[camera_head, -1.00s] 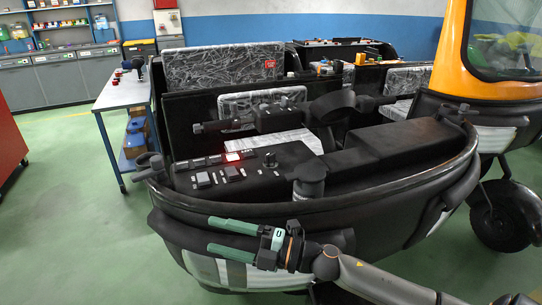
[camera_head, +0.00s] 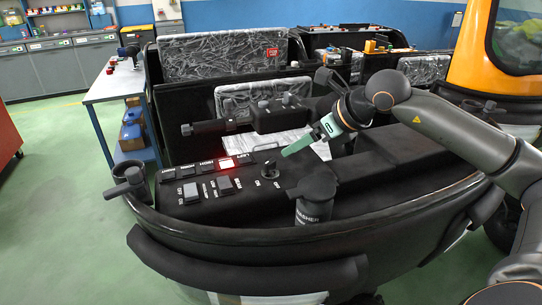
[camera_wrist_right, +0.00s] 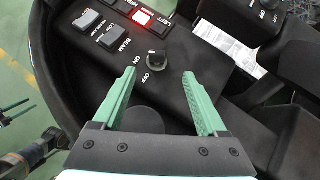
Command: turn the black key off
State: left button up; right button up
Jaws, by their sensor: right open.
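The black key (camera_head: 269,171) is a small knob standing up from the black control panel (camera_head: 225,210). In the right wrist view the key (camera_wrist_right: 156,58) sits beside the ON and OFF lettering. My right gripper (camera_head: 285,154) has green fingers and reaches in from the right, just above and beside the key. In the right wrist view my right gripper (camera_wrist_right: 160,74) is open and empty. The key lies ahead of the gap between its fingertips, apart from both. The head view does not show my left gripper.
Grey rocker switches (camera_head: 190,191) and a lit red button (camera_head: 227,163) are left of the key. A black cylinder (camera_head: 314,205) stands in front of it. The handlebar (camera_head: 215,127) crosses behind. A blue-legged table (camera_head: 120,85) stands at the left, with green floor around.

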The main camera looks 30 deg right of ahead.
aim_at(271, 161)
jog(key=p+x, duration=0.2)
jog(key=x, duration=1)
jog(key=shift+a+p, duration=0.2)
jog(key=shift+p, duration=0.2)
jog(key=shift+c, duration=0.2)
grip_shut()
